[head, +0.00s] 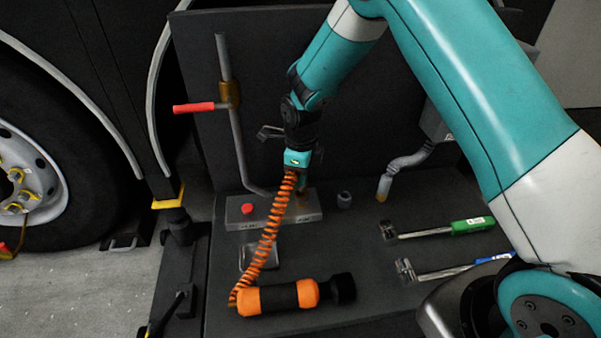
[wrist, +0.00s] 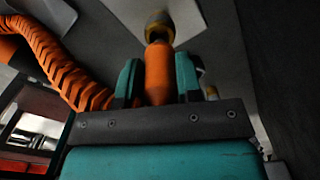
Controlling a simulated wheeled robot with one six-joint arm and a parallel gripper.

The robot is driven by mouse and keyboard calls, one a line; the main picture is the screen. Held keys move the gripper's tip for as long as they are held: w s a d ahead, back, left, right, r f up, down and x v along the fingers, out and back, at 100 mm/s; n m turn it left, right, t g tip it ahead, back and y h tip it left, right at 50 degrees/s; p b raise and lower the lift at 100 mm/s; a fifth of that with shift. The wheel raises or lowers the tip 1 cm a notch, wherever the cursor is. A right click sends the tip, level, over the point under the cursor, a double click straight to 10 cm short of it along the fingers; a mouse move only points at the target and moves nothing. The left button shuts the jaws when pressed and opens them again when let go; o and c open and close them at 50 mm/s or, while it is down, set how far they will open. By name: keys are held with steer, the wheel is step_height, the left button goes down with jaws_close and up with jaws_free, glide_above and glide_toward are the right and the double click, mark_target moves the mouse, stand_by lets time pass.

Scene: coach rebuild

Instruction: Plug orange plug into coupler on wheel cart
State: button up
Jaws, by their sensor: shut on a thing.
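The orange plug (wrist: 158,72) stands between the two teal fingers of my gripper (wrist: 158,84), which is shut on it. Beyond the plug's tip in the wrist view is a brass-coloured coupler (wrist: 158,24) on a pale grey surface. The tip overlaps the coupler in line with it; I cannot tell whether it is inside or just in front. In the head view my gripper (head: 298,178) points down over the right end of a grey block (head: 240,213), hiding most of the plug. An orange coiled hose (head: 270,235) runs from the gripper down to an orange and black cylinder (head: 290,296).
A red button (head: 247,209) sits on the block's left. A pipe with a red lever (head: 193,107) rises behind it. To the right are a small grey cup (head: 344,200), a bent pipe (head: 405,162), a green-handled tool (head: 440,229) and a blue-handled tool (head: 450,268). A wheel (head: 30,175) stands left.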

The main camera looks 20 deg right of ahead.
steer(key=shift+f+b, duration=0.6)
steer(key=shift+f, duration=0.8)
steer(key=o, duration=1.1)
steer(key=shift+c, duration=0.2)
steer(key=shift+r, duration=0.1)
